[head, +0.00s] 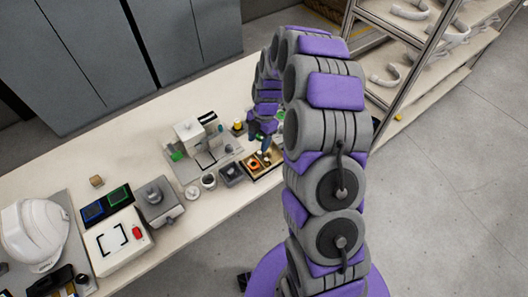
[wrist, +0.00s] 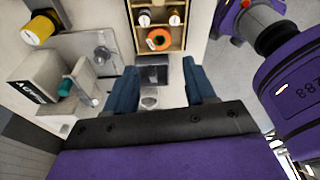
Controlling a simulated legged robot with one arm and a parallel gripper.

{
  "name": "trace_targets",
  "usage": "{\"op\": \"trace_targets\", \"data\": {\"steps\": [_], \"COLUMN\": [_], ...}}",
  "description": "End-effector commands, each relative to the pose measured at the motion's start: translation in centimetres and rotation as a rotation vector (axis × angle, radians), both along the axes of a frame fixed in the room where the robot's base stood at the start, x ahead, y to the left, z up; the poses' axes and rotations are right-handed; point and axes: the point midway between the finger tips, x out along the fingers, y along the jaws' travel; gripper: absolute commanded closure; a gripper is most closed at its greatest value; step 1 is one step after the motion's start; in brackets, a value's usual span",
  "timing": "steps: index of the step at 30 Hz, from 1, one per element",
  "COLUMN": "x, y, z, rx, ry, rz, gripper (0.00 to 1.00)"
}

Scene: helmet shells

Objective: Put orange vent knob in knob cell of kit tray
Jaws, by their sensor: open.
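An orange round piece with a dark centre (wrist: 158,39), which looks like the orange vent knob, lies in a front compartment of the wooden kit tray (wrist: 183,45). It also shows in the head view (head: 254,163). The tray's other compartments hold small white-topped pieces (wrist: 145,18). My gripper (wrist: 160,88) is open, with its two blue fingers apart and nothing visible held between them. In the head view my gripper (head: 262,136) is above the bench beside the tray (head: 264,174); its exact height cannot be told.
A grey-white fixture (head: 190,135) and a yellow-topped piece (head: 238,127) stand behind. A white helmet (head: 35,232) lies at far left.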

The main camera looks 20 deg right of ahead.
Motion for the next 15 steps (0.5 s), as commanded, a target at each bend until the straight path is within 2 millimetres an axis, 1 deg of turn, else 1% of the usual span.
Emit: {"op": "trace_targets", "data": {"steps": [4,7,8,11,14,15], "x": [-0.1,-0.7,-1.1,-3.0,-5.4,-6.5], "y": [0.1,0.5,0.8,1.7,2.5,2.8], "z": [0.5,2.0,2.7,5.5,8.6,9.7], "rx": [-0.001,-0.005,-0.008,-0.023,-0.048,-0.059], "ry": [0.001,0.009,0.013,0.04,0.072,0.09], "rz": [-0.011,-0.062,-0.088,-0.207,-0.354,-0.413], "gripper": [0.45,0.45,0.45,0.45,0.45,0.45]}}
